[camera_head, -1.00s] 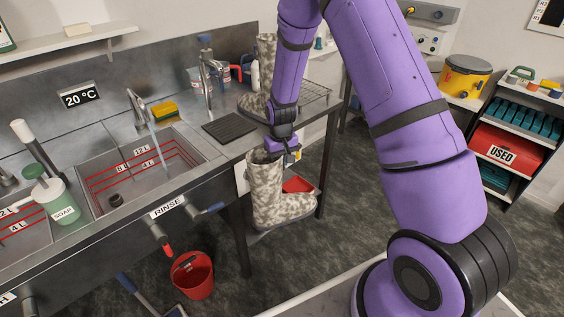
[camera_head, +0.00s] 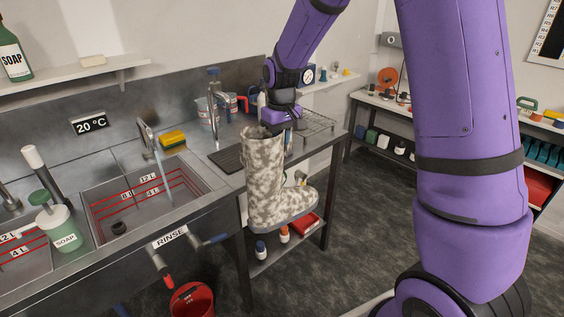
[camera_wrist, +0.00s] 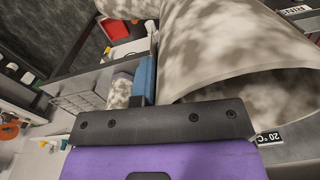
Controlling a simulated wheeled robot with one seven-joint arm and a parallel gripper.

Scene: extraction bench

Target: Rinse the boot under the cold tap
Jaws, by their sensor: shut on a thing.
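My gripper (camera_head: 284,124) is shut on the upper shaft of a tan-and-white mottled boot (camera_head: 264,170). The boot hangs upright in front of the bench's right part, to the right of the rinse sink, with its toe to the right and its grey sole down. The cold tap (camera_head: 148,138) stands behind the rinse sink (camera_head: 185,184), near the 20 °C sign (camera_head: 90,124). A thin stream appears to run from it into the sink. The boot is apart from the stream.
A green soap bottle (camera_head: 62,228) stands left of the rinse sink. A dark ribbed mat (camera_head: 228,159) and a second tap (camera_head: 216,110) are to its right. A wire rack (camera_head: 316,124) is behind my gripper. A red bucket (camera_head: 192,300) is on the floor.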

